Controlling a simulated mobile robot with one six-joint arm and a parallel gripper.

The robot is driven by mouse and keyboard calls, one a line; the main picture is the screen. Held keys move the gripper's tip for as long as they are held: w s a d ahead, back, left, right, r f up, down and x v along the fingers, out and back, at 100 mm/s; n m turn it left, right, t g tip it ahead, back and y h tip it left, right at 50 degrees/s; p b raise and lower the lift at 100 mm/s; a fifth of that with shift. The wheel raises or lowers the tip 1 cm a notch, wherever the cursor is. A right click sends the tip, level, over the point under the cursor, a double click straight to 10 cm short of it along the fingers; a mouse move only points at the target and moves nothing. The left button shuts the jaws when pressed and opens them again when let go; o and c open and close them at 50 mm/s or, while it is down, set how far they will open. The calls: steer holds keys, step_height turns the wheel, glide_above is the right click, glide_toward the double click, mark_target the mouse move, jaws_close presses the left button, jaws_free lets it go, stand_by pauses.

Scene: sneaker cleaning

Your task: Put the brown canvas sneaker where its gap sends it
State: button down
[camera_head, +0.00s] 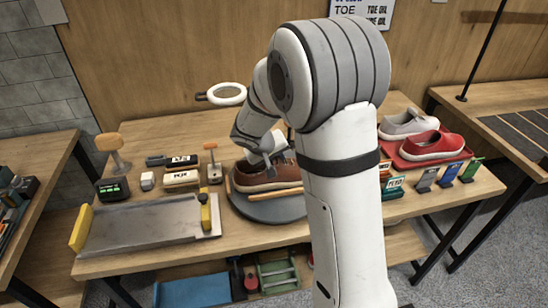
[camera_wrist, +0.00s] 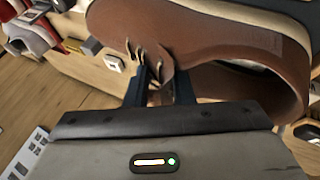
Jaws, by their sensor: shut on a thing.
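The brown canvas sneaker (camera_head: 280,180) has a pale sole and sits at the round grey turntable (camera_head: 275,209) in the middle of the table, with wooden strips beside it. My gripper (camera_head: 272,158) comes down on the sneaker from above and is shut on its upper. In the wrist view the brown sneaker (camera_wrist: 235,58) fills the upper right, with the pale sole toward the top edge. My gripper's fingers (camera_wrist: 155,75) pinch its edge near the laces. My arm hides the sneaker's right side in the head view. I cannot tell whether the sneaker is lifted.
A grey metal plate with yellow end pieces (camera_head: 145,232) lies front left. A small green-lit display (camera_head: 113,188), a brush and labelled blocks stand behind it. Red and white sneakers stand on a red mat (camera_head: 398,158) at right, behind coloured card stands (camera_head: 449,174). A ring magnifier (camera_head: 226,94) rises behind.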

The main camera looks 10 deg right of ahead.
steer(key=shift+f, duration=0.1)
steer(key=c, duration=1.2)
jaws_free()
steer(key=shift+c, duration=0.2)
